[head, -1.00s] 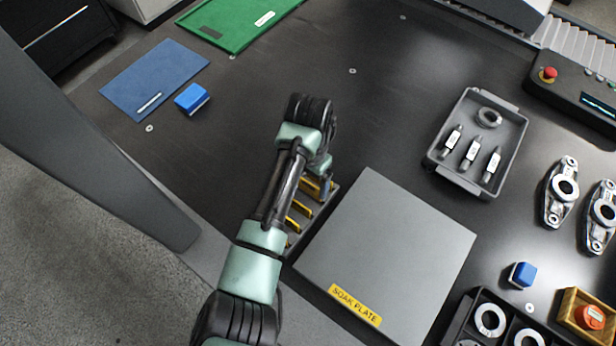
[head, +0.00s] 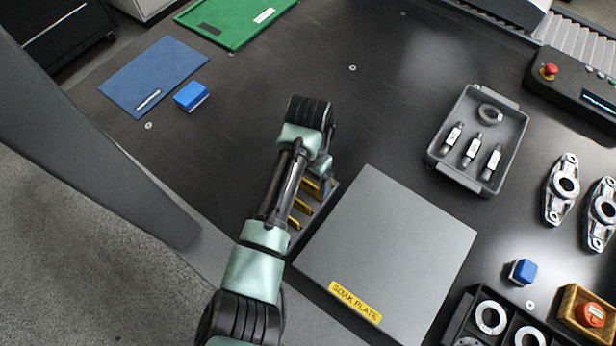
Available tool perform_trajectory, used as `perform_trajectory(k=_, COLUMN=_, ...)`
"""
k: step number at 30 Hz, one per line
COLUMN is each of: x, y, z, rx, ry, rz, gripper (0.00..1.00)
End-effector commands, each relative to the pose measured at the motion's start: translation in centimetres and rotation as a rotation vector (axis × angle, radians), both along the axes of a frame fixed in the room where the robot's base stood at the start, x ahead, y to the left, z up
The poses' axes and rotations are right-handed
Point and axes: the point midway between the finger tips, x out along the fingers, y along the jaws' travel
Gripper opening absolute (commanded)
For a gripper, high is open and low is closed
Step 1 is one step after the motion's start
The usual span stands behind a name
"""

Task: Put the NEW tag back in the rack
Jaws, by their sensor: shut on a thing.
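The rack (head: 318,213) is a narrow grey holder against the left side of the soak plate. Several yellow tags (head: 301,206) stand in it, partly covered by my arm. My gripper (head: 323,176) points down over the rack's far end and is mostly hidden behind my wrist. It is shut on a tag, taken as the NEW tag, right at the rack.
The grey soak plate (head: 390,250) lies right of the rack. A grey tray (head: 456,178) with a ring and cylindrical parts stands beyond it. A blue block (head: 190,96) and blue mat (head: 150,72) lie at left. The dark table between is clear.

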Motion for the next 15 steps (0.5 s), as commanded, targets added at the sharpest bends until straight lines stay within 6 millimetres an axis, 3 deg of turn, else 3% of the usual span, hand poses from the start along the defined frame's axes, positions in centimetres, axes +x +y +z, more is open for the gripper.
perform_trajectory(k=15, x=0.04, y=0.00, z=-0.61, rx=-0.001, ry=-0.001, rz=0.000, gripper=0.34)
